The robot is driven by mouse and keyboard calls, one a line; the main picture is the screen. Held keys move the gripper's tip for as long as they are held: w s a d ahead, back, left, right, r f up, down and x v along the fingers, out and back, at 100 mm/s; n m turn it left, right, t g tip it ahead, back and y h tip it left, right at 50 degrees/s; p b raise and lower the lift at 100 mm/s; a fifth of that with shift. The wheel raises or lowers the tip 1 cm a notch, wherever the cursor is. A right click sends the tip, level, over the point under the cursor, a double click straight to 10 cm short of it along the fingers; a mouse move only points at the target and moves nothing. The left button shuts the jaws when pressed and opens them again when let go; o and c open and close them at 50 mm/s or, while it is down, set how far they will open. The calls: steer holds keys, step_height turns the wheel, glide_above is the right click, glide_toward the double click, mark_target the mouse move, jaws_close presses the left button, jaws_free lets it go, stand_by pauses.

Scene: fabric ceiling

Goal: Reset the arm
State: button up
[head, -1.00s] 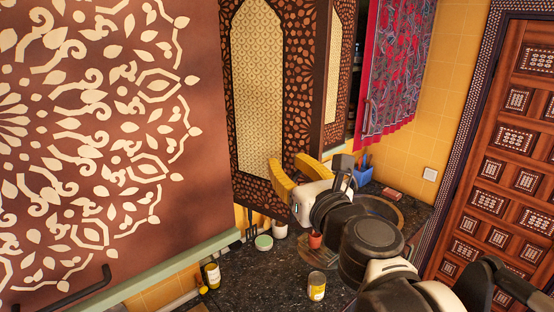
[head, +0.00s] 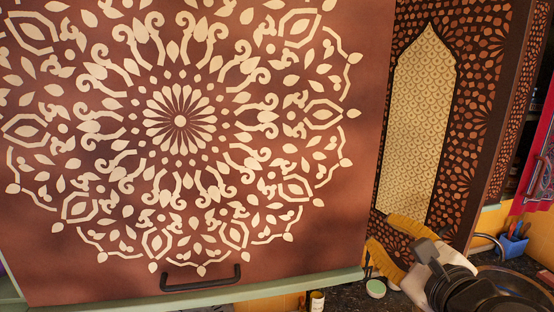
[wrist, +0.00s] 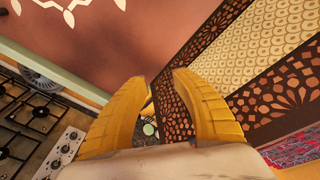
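My gripper (head: 377,229) is at the lower right of the head view, in front of the open cabinet door (head: 421,125) with the pale arched panel. Its two ridged yellow fingers also show in the wrist view (wrist: 158,78). They stand apart, with nothing held between them. The fingers point up toward the brown panel and the door edge; I cannot tell the exact distance to either. Most of my arm is outside the head view at the lower right.
A large brown panel (head: 180,120) with a cream pattern and black handle (head: 200,279) fills the left. On the dark counter are a green-lidded jar (head: 376,288), a yellow-labelled can (head: 317,301) and a blue holder (head: 513,246). A gas stove (wrist: 35,120) shows in the wrist view.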

steer(key=s+a+f+n+g+y, duration=0.2)
steer(key=s+a+f+n+g, duration=0.15)
steer(key=a+f+n, duration=0.6)
steer(key=s+d+f+n+g+h, duration=0.3)
steer(key=s+d+f+n+g, duration=0.3)
steer(key=n, duration=0.9)
step_height(320, 180, down, 40)
steer(key=b, duration=3.9)
steer(key=shift+w+d+t+h, duration=0.3)
steer(key=shift+w+d+t, duration=0.05)
steer(key=shift+w+d, duration=0.1)
steer(key=shift+f+n, duration=0.1)
steer(key=shift+n, duration=0.15)
